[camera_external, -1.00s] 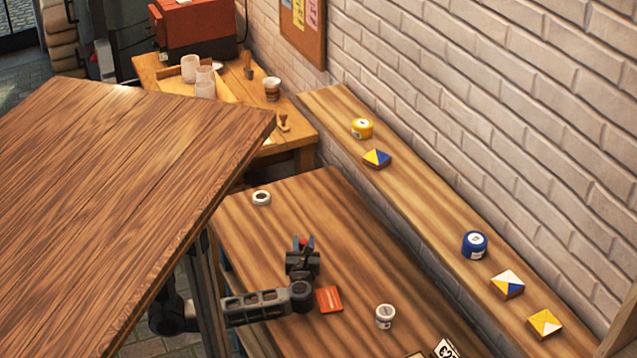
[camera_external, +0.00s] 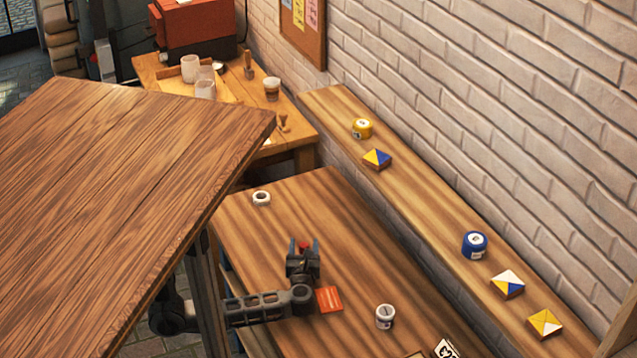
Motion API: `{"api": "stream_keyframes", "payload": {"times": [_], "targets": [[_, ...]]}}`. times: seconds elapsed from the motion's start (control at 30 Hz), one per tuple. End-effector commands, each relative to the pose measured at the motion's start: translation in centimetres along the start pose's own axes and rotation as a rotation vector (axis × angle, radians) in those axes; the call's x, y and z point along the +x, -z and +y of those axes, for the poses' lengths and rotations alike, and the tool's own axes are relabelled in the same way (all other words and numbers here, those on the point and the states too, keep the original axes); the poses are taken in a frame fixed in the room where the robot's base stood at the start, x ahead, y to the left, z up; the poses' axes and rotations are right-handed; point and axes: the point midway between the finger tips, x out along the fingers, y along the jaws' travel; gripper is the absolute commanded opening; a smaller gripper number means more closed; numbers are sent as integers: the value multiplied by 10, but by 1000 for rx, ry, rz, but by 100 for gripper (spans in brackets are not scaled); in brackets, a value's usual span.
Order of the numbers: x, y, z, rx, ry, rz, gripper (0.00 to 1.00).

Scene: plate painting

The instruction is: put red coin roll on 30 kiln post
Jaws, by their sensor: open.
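My gripper (camera_external: 303,244) is open above the middle of the wooden table, with its two fingers apart. A small red thing (camera_external: 304,245), likely the red coin roll, shows between the fingers; the gripper hides most of it, and I cannot tell whether it touches them. One white ring-topped cylinder (camera_external: 261,198) stands on the table beyond the gripper. Another white cylinder (camera_external: 385,316) with a dark mark stands at the near right. Either may be a kiln post; I cannot read a 30 on them.
An orange-red tile (camera_external: 329,299) lies close right of my arm. Cards (camera_external: 444,349) lie at the table's near edge. A wall shelf (camera_external: 420,208) holds a yellow jar (camera_external: 362,128), a blue jar (camera_external: 474,244) and several patterned tiles. A large wooden tabletop (camera_external: 130,190) fills the left.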

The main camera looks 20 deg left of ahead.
Motion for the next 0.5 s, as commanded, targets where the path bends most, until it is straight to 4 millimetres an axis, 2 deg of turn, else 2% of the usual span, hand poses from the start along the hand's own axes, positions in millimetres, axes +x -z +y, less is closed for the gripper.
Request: {"api": "stream_keyframes", "payload": {"times": [0.17, 0.5], "targets": [[-9, -2, 0, -1, 3, 0, 59], [-75, -1, 0, 0, 4, 1, 59]]}}
